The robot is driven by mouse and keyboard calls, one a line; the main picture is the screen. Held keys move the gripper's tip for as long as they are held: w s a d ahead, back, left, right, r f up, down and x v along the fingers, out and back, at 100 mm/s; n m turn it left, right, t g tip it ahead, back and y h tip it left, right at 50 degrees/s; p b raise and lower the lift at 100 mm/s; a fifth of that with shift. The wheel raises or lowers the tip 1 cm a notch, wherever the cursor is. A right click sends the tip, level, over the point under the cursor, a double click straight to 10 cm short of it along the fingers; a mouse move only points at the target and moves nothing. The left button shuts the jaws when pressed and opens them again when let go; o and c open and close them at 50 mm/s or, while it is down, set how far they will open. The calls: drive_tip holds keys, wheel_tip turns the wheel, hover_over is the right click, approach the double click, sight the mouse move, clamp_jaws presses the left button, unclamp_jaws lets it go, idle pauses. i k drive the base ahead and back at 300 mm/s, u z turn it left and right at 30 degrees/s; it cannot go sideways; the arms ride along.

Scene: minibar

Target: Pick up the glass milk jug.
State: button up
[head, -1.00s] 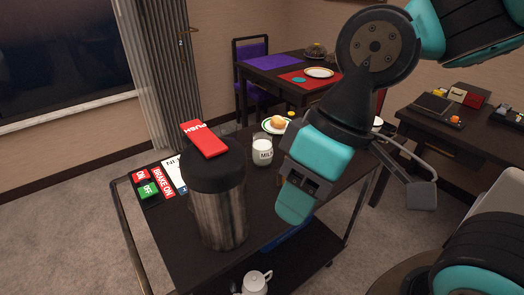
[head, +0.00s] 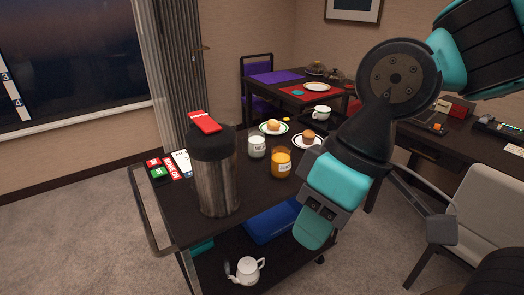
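The glass milk jug (head: 257,146) stands upright on the top of the dark cart (head: 185,218). It is clear glass with a white label reading MILK. It is behind and right of a large steel flask. My gripper (head: 315,232) hangs at the cart's right side, in front and to the right of the jug, apart from it. Its fingers are seen from behind and partly hidden, so its opening does not show.
A juice glass (head: 281,163) stands close right of the jug. The tall flask (head: 216,180) is to its left. Plates with buns (head: 273,127) are behind. A white teapot (head: 246,270) and a blue box (head: 272,221) are on the lower shelf. A chair (head: 485,190) is at right.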

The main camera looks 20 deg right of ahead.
sight(257, 151)
drive_tip(key=z, duration=0.25)
drive_tip(key=i, duration=1.35)
drive_tip(key=u, duration=0.4)
